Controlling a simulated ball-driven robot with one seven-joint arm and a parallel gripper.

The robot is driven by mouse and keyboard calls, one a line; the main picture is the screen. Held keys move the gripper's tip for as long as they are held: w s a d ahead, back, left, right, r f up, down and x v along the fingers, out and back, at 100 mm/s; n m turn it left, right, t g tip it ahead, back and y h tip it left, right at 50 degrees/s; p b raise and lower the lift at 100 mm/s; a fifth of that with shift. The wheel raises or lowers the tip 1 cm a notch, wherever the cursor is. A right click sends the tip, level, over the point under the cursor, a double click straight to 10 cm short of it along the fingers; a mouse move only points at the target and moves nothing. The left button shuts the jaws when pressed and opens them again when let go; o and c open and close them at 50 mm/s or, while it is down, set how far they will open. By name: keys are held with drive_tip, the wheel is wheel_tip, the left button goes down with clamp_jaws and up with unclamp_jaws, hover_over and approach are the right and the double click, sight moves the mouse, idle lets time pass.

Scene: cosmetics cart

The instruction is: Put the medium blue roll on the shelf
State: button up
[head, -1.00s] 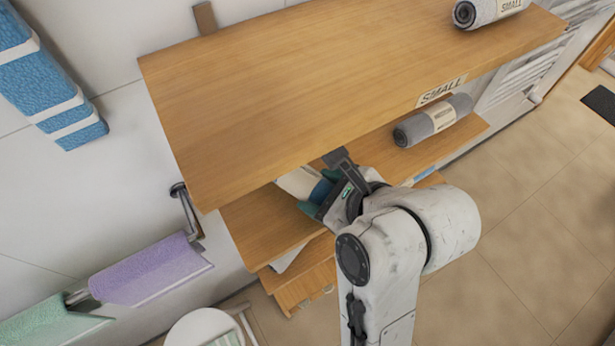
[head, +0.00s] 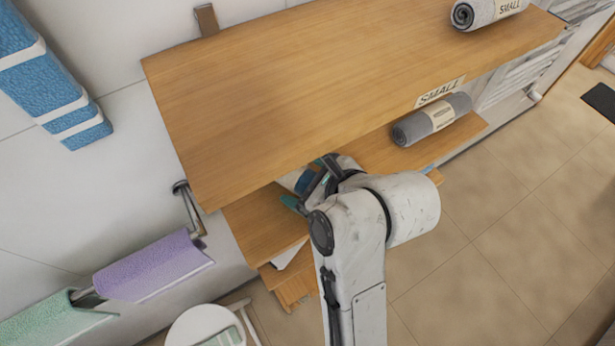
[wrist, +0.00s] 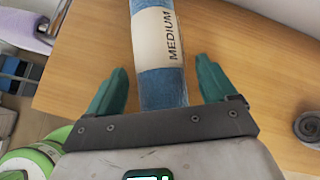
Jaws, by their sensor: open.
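The blue roll with a pale "MEDIUM" label (wrist: 160,88) lies on a wooden shelf (wrist: 250,60) in the wrist view. My gripper (wrist: 162,66) is open, with one teal finger on each side of the roll and a gap to it on both sides. In the head view my gripper (head: 316,186) is at the middle shelf (head: 262,222), below the front edge of the top shelf (head: 300,85). Only a little of the blue roll (head: 306,182) shows there; the top shelf and my gripper hide the rest.
A grey roll (head: 432,119) lies further right on a lower shelf. Another grey roll (head: 484,11) lies on the top shelf, which is otherwise largely bare. Blue towels (head: 45,80) and a purple towel (head: 150,268) hang at left. A white stool (head: 205,328) stands at lower left.

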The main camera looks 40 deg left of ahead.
drive_tip(key=shift+r, duration=0.1)
drive_tip(key=shift+d+r, duration=0.2)
drive_tip(key=shift+d, duration=0.05)
drive_tip(key=v, duration=0.2)
drive_tip(key=shift+d+r, duration=0.15)
drive_tip(key=shift+d, duration=0.15)
drive_tip(key=s+d+b, duration=0.2)
drive_tip(key=d, duration=0.9)
drive_tip(key=shift+s+d, duration=0.2)
drive_tip(key=shift+s, duration=0.2)
